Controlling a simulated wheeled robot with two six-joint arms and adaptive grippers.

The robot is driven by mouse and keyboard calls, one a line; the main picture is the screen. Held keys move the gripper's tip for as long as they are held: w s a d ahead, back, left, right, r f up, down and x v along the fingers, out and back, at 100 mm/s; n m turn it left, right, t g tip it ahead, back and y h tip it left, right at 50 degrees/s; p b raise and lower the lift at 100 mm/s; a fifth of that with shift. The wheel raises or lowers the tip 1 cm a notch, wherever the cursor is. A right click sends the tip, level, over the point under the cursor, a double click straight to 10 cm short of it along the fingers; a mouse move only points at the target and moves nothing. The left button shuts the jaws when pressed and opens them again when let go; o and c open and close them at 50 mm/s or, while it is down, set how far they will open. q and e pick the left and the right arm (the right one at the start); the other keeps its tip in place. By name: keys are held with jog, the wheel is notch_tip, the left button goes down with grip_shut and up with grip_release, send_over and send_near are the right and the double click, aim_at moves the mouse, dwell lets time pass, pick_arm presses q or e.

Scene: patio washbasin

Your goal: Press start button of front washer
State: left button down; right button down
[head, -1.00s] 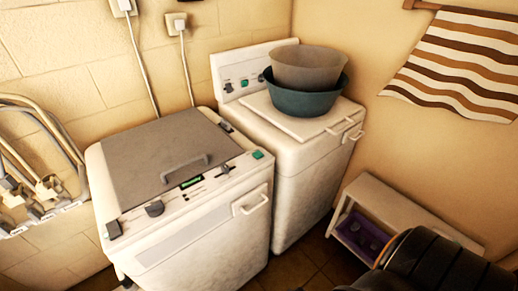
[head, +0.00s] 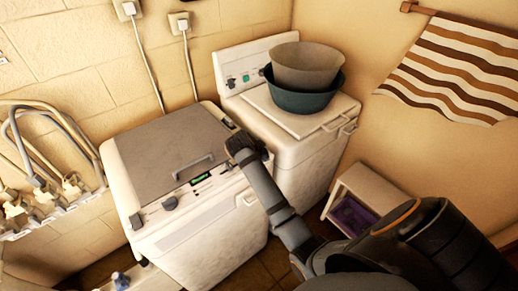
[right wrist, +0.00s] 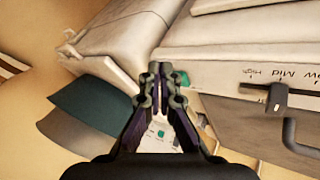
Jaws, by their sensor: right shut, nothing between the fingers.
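The front washer (head: 190,240) is white with a grey lid and a front control strip. My right gripper (head: 238,146) is shut and empty at the right end of this strip. It covers the strip's end in the head view, so the green button there is hidden. In the right wrist view, the shut fingertips (right wrist: 167,72) are beside the washer's panel, near a slider (right wrist: 272,97) with High, Mid and Low marks. Contact with the panel cannot be told. My left gripper is out of view.
A rear washer (head: 318,150) stands behind to the right, with stacked grey (head: 305,65) and teal (head: 303,98) basins on top. A low white shelf (head: 374,184) is at the right. Pipes (head: 40,150) run along the left wall.

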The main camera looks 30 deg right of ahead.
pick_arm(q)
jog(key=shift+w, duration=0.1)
pick_arm(e)
jog(key=w+d+r+m+h, duration=0.1)
jog(key=w+d+r+h, duration=0.1)
jog(key=w+r, duration=0.5)
jog(key=shift+w+r+m+g, duration=0.15)
jog(key=shift+r+m+g, duration=0.15)
jog(key=shift+r+m, duration=0.1)
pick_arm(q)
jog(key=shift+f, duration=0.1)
pick_arm(e)
jog(key=shift+f, duration=0.1)
